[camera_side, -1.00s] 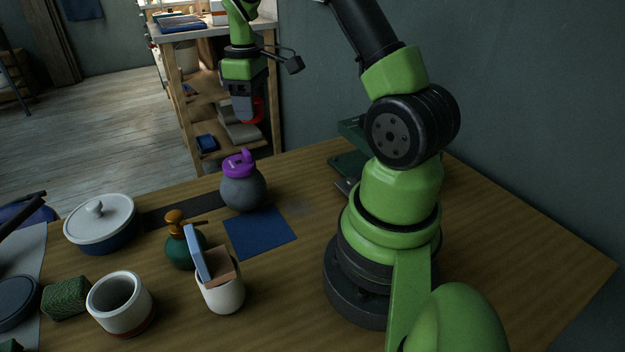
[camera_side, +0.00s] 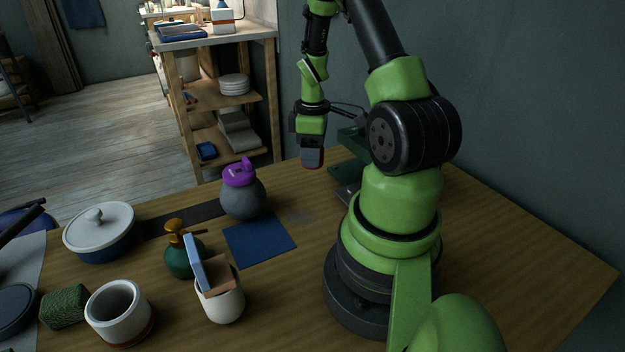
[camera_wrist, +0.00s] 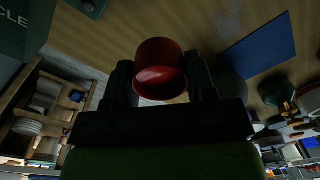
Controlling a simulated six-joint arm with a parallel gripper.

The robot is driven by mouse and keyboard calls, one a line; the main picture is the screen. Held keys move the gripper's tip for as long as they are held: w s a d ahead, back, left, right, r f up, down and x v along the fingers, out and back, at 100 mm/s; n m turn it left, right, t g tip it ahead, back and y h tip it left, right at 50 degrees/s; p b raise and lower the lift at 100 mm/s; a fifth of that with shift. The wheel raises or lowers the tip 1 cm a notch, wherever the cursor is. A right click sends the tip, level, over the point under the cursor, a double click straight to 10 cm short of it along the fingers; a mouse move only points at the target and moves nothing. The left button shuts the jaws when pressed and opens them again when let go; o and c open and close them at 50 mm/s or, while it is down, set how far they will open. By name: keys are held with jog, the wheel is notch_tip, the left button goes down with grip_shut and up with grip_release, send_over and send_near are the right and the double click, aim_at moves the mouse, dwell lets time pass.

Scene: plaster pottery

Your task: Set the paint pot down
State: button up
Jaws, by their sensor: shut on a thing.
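The paint pot is a small red cup (camera_wrist: 160,68), held between the two dark fingers of my gripper (camera_wrist: 160,82) in the wrist view. In the side view my gripper (camera_side: 313,160) points down, above the back part of the table and apart from it. A flat blue mat (camera_side: 260,237) lies bare on the table, in front and to the left of my gripper. The mat also shows at the upper right of the wrist view (camera_wrist: 258,48).
A grey jar with a purple lid (camera_side: 243,198) stands just behind the mat. A green spray bottle (camera_side: 182,258), a white cup with sponges (camera_side: 222,302), a white mug (camera_side: 116,308) and a lidded blue pot (camera_side: 100,238) stand left. A dark green object (camera_side: 350,165) is near the wall.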

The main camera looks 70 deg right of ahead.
aim_at(313, 188)
jog(key=shift+f, duration=3.15)
jog(key=shift+f, duration=0.1)
jog(key=o, duration=0.9)
